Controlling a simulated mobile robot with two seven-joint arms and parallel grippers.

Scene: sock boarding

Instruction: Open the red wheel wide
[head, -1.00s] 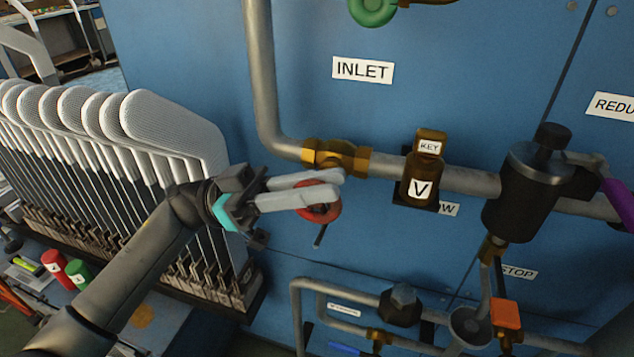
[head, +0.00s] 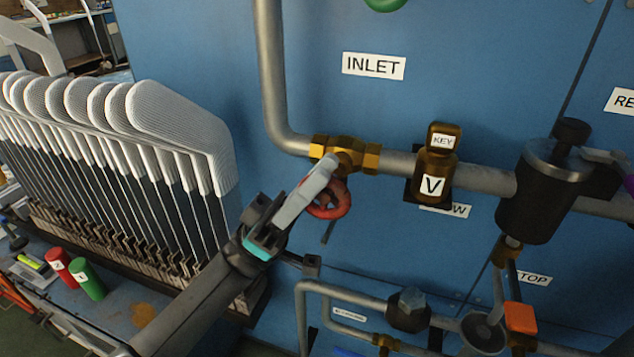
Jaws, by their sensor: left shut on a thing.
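The red wheel (head: 337,199) sits below the brass valve body (head: 345,153) on the grey inlet pipe, in the middle of the head view. My left gripper (head: 322,180) comes up from the lower left. Its pale fingers are shut on the wheel at its left and upper side and hide part of the rim. A thin dark rod shows below the wheel. My right gripper is not in view.
The INLET label (head: 374,66) is on the blue panel above. A brass KEY valve (head: 436,165) and a dark cylinder (head: 543,190) stand to the right. White socks on boards (head: 170,115) fill the left. Red (head: 60,262) and green (head: 88,280) cylinders lie lower left.

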